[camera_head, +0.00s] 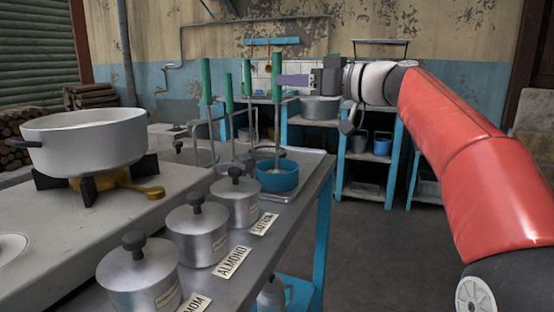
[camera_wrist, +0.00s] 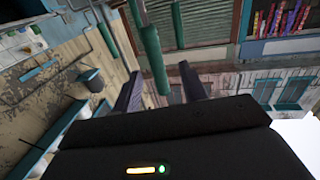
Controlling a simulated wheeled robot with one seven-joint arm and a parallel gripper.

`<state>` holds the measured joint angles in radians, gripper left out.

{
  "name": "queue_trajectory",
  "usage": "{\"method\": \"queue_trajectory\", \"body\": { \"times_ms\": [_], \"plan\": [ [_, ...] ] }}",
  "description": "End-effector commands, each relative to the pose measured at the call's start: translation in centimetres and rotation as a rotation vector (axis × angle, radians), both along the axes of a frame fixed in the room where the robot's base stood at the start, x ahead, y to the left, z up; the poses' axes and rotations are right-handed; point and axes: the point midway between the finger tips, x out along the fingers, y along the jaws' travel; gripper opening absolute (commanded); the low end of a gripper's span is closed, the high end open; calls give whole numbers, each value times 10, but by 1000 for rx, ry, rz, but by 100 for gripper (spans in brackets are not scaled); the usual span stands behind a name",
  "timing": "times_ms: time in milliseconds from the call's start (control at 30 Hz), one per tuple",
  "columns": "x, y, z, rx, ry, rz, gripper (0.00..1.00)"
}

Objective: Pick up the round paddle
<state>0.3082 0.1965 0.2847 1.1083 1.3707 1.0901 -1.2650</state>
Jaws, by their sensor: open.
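Several upright tools with green handles stand at the far end of the counter, with handles at left (camera_head: 206,82), middle (camera_head: 228,93), back (camera_head: 247,77) and right (camera_head: 276,76). The heads are too small or hidden to tell which tool is the round paddle. My gripper (camera_head: 281,81) is open and points left, its fingers level with the right-hand green handle. In the wrist view a green handle (camera_wrist: 152,58) shows between the two spread fingers of my gripper (camera_wrist: 158,88). I cannot tell whether either finger touches it.
A blue bowl (camera_head: 278,179) sits on a metal tray (camera_head: 314,160) below the tools. Lidded pots (camera_head: 196,236) line the counter's front, with a large pot (camera_head: 84,143) on a burner at left. A blue-framed shelf (camera_head: 366,157) stands behind. The floor at right is clear.

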Motion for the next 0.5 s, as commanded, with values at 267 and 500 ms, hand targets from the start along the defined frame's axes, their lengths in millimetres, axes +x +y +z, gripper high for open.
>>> {"method": "queue_trajectory", "body": {
  "times_ms": [267, 500],
  "plan": [
    [25, 32, 1, 0, 4, 4, 43],
    [32, 44, -2, -2, 2, -1, 43]
  ]
}}
